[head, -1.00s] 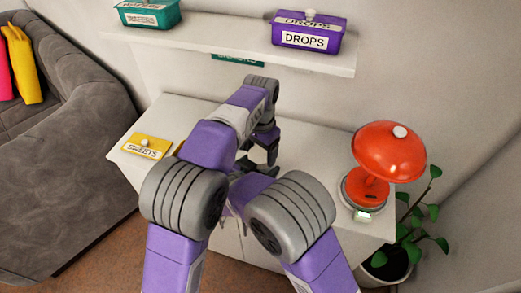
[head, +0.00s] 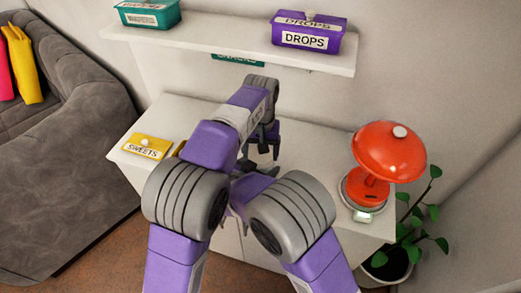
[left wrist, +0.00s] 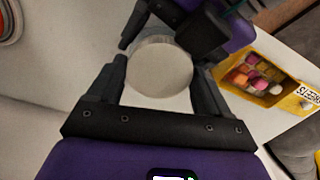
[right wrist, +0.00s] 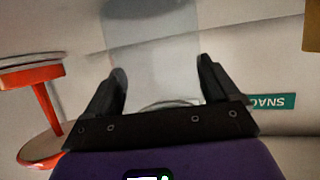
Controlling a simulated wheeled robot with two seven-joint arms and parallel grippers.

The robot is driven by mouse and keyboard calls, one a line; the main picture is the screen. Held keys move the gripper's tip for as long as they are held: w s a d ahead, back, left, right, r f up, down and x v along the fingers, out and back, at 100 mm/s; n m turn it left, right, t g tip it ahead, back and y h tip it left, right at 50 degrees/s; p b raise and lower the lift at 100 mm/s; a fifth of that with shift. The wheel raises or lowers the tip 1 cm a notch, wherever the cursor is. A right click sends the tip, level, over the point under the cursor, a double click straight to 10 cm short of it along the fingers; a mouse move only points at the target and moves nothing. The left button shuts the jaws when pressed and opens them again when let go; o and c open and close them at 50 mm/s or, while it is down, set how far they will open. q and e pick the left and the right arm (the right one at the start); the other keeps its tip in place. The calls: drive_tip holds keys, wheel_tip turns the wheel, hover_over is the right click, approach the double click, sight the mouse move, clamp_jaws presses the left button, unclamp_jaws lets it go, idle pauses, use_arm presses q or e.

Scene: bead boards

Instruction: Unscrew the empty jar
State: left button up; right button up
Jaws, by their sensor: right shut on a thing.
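The jar (right wrist: 152,45) is clear and see-through in the right wrist view, with nothing visible inside. It stands between the fingers of my right gripper (right wrist: 160,78), which is shut on it. In the left wrist view a round pale grey lid (left wrist: 160,68) lies between the fingers of my left gripper (left wrist: 160,62). Narrow gaps show beside the lid, so the left gripper looks open around it. Part of my right gripper shows just beyond the lid.
A red lamp (head: 388,152) stands on the cabinet (head: 315,150) at right. A yellow sweets lid (head: 147,147) lies at left; the open yellow box (left wrist: 285,95) holds several sweets. A shelf (head: 225,40) above carries a teal box (head: 150,14) and a purple drops box (head: 308,38).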

use_arm(q)
drive_tip(key=o, duration=0.3)
drive_tip(key=shift+r, duration=2.25)
drive_tip(key=shift+c, duration=0.3)
wheel_tip(320, 180, up, 3)
drive_tip(key=m, duration=0.6)
drive_tip(key=shift+r, duration=0.15)
drive_tip(key=shift+f+m, duration=0.4)
drive_tip(key=shift+f, duration=3.5)
